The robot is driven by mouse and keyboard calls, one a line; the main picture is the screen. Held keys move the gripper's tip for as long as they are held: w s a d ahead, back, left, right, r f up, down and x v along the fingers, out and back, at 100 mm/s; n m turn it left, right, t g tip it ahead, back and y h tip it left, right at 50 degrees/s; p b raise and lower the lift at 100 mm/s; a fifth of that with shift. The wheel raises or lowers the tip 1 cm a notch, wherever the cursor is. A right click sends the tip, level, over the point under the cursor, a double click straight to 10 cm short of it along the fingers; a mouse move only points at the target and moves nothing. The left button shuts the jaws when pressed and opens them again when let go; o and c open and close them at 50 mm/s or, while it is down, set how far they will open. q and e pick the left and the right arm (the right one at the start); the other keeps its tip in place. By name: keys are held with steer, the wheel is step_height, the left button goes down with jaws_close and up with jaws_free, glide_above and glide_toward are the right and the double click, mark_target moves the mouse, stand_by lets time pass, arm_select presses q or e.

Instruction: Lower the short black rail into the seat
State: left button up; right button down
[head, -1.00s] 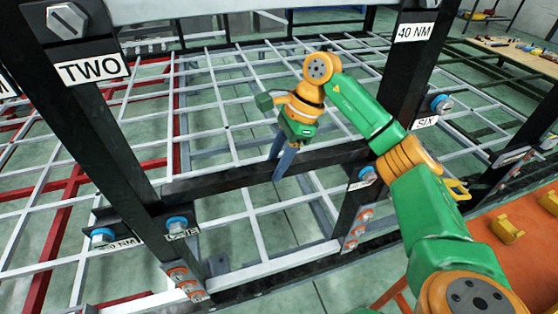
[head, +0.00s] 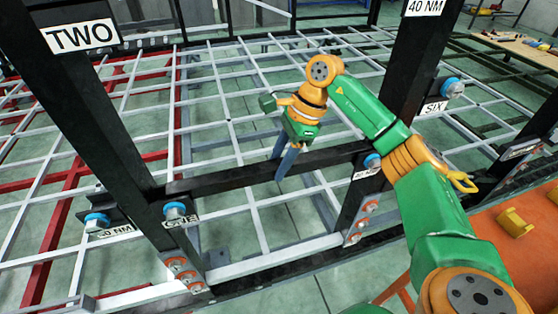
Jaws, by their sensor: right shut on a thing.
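The short black rail (head: 225,180) lies roughly level across the gap between two black posts, the left post (head: 115,130) and the right post (head: 405,95). My right gripper (head: 286,164), at the end of the green and orange arm, is shut on the rail near its middle, from above. The rail's ends are close to the posts, just above the left blue-headed bolt (head: 175,210) and the right blue-headed bolt (head: 372,162). I cannot tell whether the ends touch the seat. My left gripper is out of view.
A white and red grid (head: 230,110) lies behind. An orange surface (head: 525,250) with yellow blocks is at right, a tool table (head: 520,50) far right.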

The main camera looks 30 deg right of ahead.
steer(key=shift+f, duration=0.15)
steer(key=shift+c, duration=1.8)
jaws_free()
steer(key=shift+s, duration=0.1)
steer(key=b+v, duration=0.1)
steer(key=v, duration=0.6)
